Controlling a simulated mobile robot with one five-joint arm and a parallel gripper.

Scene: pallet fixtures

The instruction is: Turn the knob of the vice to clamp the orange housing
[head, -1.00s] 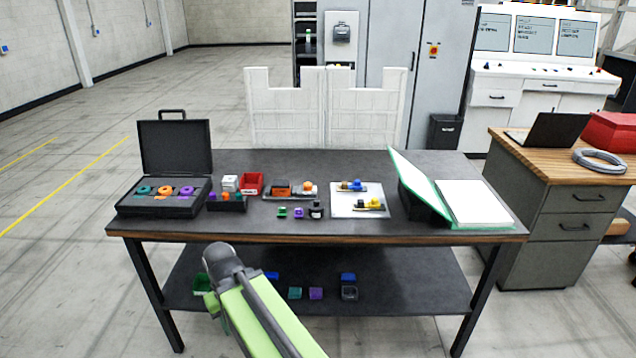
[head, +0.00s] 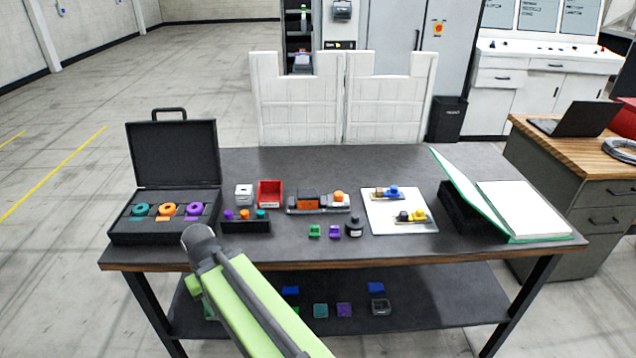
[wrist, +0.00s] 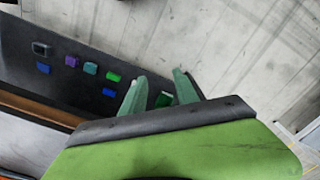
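The vice (head: 325,208) is a low grey fixture near the middle of the dark workbench (head: 330,165). The orange housing (head: 307,201) sits on it between dark parts. An orange round knob (head: 339,197) is at its right end. Whether the jaws touch the housing is too small to tell. My gripper (wrist: 160,80) shows in the wrist view with two pale green fingers spread apart and nothing held between them. It is away from the vice, with the lower shelf and floor behind it. In the head view only my arm shows, in front of the bench.
Left of the vice are an open black case (head: 163,220), a white block (head: 243,195) and a red bin (head: 270,193). Small green and purple parts (head: 324,232) lie in front of it. A white plate (head: 385,215) and a green binder (head: 510,212) are to the right.

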